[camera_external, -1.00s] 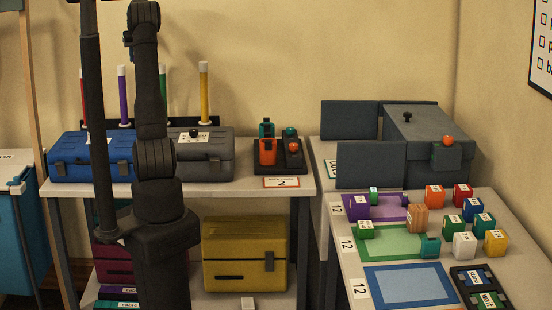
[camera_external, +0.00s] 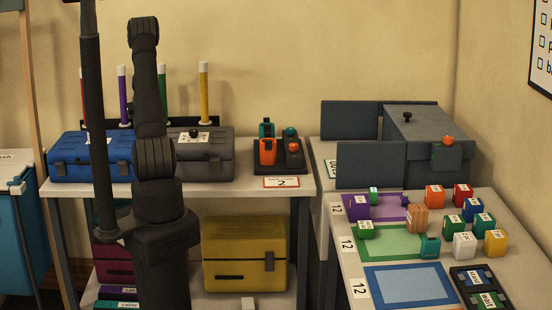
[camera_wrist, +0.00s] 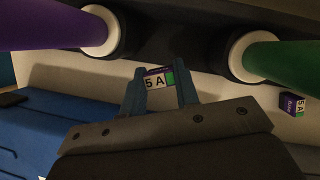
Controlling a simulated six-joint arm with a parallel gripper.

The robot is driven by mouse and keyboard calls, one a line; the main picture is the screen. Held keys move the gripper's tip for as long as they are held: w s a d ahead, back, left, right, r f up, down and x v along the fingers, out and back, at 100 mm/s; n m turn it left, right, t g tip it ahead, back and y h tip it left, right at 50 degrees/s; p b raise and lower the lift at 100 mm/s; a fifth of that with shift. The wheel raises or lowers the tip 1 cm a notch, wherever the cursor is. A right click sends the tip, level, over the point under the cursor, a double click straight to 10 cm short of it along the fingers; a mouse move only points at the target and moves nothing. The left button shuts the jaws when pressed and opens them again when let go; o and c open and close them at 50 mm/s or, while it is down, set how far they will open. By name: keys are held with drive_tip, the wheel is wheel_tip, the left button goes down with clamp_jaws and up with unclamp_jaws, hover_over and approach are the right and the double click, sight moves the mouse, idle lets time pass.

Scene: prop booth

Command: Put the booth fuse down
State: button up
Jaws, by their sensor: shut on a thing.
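In the wrist view, my gripper (camera_wrist: 160,85) has its two blue fingers shut on a small block, the booth fuse (camera_wrist: 157,80). The fuse has a white face marked 5 A, with purple and green parts. It is between the ends of a purple tube (camera_wrist: 40,25) and a green tube (camera_wrist: 290,62), near the pale surface (camera_wrist: 215,82). I cannot tell whether it touches that surface. In the external view, the gripper and fuse are hidden behind my arm.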

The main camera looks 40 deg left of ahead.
drive_tip(key=shift+f, duration=3)
drive_tip(key=shift+f, duration=0.1)
drive_tip(key=o, duration=0.9)
drive_tip(key=shift+o, duration=0.2)
drive_tip(key=shift+d+r, duration=0.1)
drive_tip(key=shift+r, duration=0.35)
drive_tip(key=v, duration=1.1)
drive_tip(key=shift+r, duration=0.1)
